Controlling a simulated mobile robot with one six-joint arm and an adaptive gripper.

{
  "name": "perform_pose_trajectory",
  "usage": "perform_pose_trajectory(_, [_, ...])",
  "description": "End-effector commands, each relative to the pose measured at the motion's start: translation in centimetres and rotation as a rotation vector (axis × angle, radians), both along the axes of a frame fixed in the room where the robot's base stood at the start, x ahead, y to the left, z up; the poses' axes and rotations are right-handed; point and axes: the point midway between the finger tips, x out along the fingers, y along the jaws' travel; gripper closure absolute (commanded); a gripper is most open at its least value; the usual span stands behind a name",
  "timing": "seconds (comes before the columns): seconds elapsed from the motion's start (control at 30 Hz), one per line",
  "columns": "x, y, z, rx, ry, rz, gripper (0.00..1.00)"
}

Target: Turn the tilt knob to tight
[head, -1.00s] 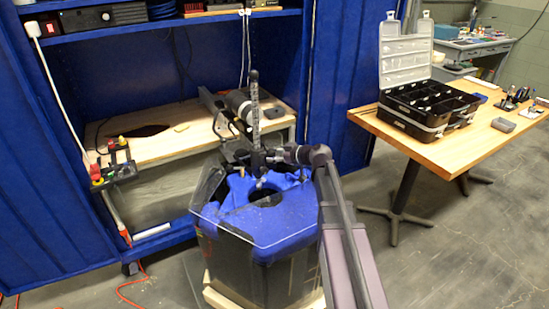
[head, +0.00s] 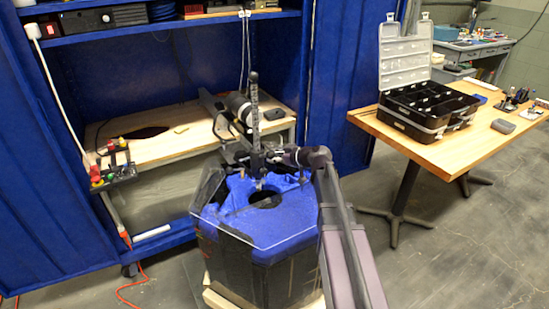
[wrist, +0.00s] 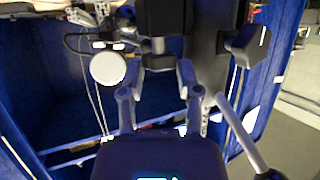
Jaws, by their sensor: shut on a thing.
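The tilt knob (wrist: 158,58) is a small dark part between my fingertips in the wrist view, against a black bracket. My gripper (wrist: 160,72) is shut on it, one finger on each side. In the head view my gripper (head: 270,156) reaches in from the right to the foot of the upright scaled post (head: 255,115), above the tank. The knob is too small and dark there to make out, and I cannot read its setting.
The tank (head: 280,222) has a blue top with a round hole and a clear, angular cover edge. Another black knob (wrist: 246,45) stands right of my fingers in the wrist view. A wooden table (head: 430,150) holds an open black case (head: 425,108) at the right.

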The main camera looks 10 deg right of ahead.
Motion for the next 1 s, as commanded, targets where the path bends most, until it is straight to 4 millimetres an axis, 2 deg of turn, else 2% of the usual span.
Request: perform_pose_trajectory(1.0, [-0.34, 0.37, -0.11, -0.003, 0.004, -0.07, 1.0])
